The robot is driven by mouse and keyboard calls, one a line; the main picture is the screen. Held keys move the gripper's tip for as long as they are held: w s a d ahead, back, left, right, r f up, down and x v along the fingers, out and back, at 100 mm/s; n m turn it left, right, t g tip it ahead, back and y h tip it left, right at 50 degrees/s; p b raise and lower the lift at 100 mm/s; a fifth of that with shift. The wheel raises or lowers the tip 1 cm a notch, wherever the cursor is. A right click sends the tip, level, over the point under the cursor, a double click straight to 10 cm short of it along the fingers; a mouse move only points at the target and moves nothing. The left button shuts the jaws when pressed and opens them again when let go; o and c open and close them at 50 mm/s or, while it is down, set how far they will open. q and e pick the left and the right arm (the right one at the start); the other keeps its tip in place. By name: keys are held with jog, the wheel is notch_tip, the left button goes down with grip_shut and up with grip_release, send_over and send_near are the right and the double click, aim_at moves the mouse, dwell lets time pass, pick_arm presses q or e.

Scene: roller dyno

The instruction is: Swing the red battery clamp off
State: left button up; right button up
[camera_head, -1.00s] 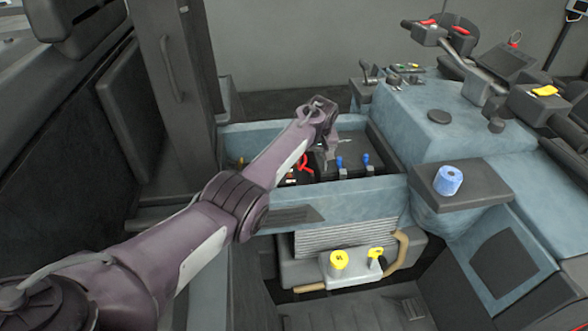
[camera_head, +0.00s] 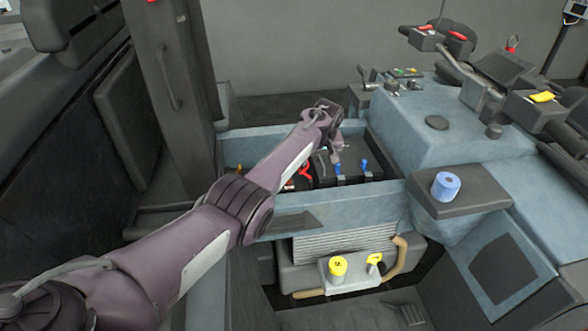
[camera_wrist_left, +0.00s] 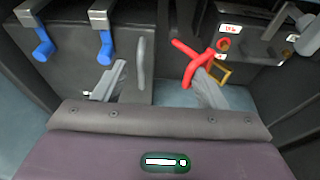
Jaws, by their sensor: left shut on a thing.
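The red battery clamp (camera_head: 304,171) shows in the head view in the recessed bay, left of the black battery (camera_head: 325,172), partly behind my left arm. In the left wrist view the red clamp (camera_wrist_left: 187,72) lies against the inner side of the right-hand finger, beside a brass-coloured terminal piece (camera_wrist_left: 222,74). My left gripper (camera_head: 336,157) points down into the bay; its two fingers (camera_wrist_left: 155,84) stand apart in the wrist view. It is shut on the clamp, though contact by the left-hand finger is not clear. My right gripper is not in view.
A blue roll (camera_head: 446,186) stands on a ledge at right. A tall dark post (camera_head: 170,80) stands left of the bay.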

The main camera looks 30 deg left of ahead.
pick_arm(q)
jog(key=shift+w+d+r+p, duration=0.1)
jog(key=shift+r+p, duration=0.5)
jog(key=shift+r, duration=0.35)
jog(key=shift+c, duration=0.3)
jog(key=r+p, duration=0.3)
jog(key=shift+a+r, duration=0.3)
jog(key=shift+a, duration=0.05)
